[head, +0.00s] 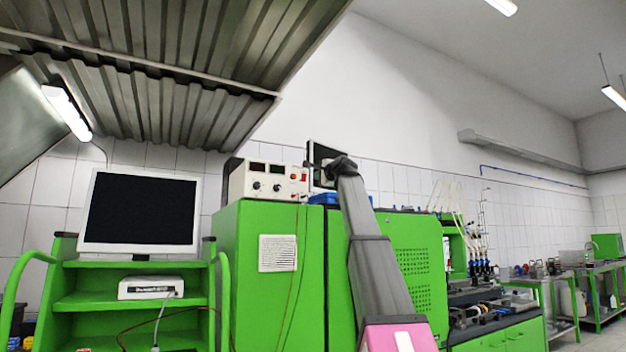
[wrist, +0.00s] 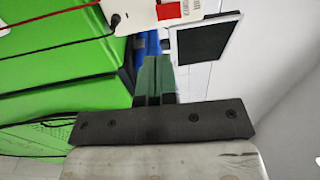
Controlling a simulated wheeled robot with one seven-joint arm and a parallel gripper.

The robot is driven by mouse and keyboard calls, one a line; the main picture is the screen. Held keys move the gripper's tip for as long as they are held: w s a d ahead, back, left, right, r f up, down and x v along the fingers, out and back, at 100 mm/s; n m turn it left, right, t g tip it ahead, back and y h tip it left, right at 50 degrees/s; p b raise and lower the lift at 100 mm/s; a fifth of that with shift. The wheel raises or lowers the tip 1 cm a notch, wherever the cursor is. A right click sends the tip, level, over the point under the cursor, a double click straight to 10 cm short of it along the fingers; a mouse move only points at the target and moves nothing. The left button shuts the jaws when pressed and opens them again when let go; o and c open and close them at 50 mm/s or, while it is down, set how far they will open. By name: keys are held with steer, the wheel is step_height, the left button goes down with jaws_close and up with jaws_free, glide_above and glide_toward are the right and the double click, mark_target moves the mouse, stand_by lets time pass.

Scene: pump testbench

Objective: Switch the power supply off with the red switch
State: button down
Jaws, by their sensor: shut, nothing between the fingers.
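The power supply (head: 265,181) is a white box with two dark displays and black knobs, standing on a green cabinet. Its red switch (head: 303,177) appears as a small red spot at the right end of its front panel. In the wrist view the power supply (wrist: 135,14) is cut off by the top edge, with the red switch (wrist: 169,11) as a red rectangle. My gripper (wrist: 158,62) is shut and empty, its dark green fingers below the switch in that view and apart from it. In the head view my dark wrist is just right of the power supply; the fingertips are hard to make out.
The green cabinet (head: 262,235) bears a paper sheet and hanging cables. A dark-screened panel (head: 322,152) stands behind my wrist and also shows in the wrist view (wrist: 208,42). A blue object (wrist: 146,46) lies beside the fingers. A monitor (head: 140,212) stands at left.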

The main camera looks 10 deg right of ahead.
steer(key=v, duration=0.3)
steer(key=shift+f, duration=0.1)
stand_by(0.3)
steer(key=w+a+f+n+g+h, duration=0.1)
steer(key=w+f+n+g, duration=0.15)
steer(key=f, duration=1.45)
steer(key=w+f+n+g+h, duration=0.1)
steer(key=w+f+g, duration=0.15)
steer(key=f, duration=1.55)
steer(key=s+a+f+n+g, duration=0.1)
steer(key=s+f+g, duration=0.1)
steer(key=f, duration=1.1)
steer(key=s+a+f+n+g, duration=0.1)
steer(key=s+f+n, duration=0.1)
steer(key=f, duration=1.1)
steer(key=s+f+n+g+h, duration=0.1)
steer(key=s+f+n+g, duration=0.1)
steer(key=s+f, duration=0.65)
steer(key=s+f+n+g+h, duration=0.1)
steer(key=s+f+g, duration=0.15)
steer(key=f, duration=1.15)
steer(key=s+f+n+g+h, duration=0.1)
steer(key=s+f+n+g, duration=0.4)
steer(key=s+f, duration=1.3)
steer(key=s, duration=0.3)
steer(key=shift+a+h, duration=0.35)
steer(key=shift+h, duration=0.05)
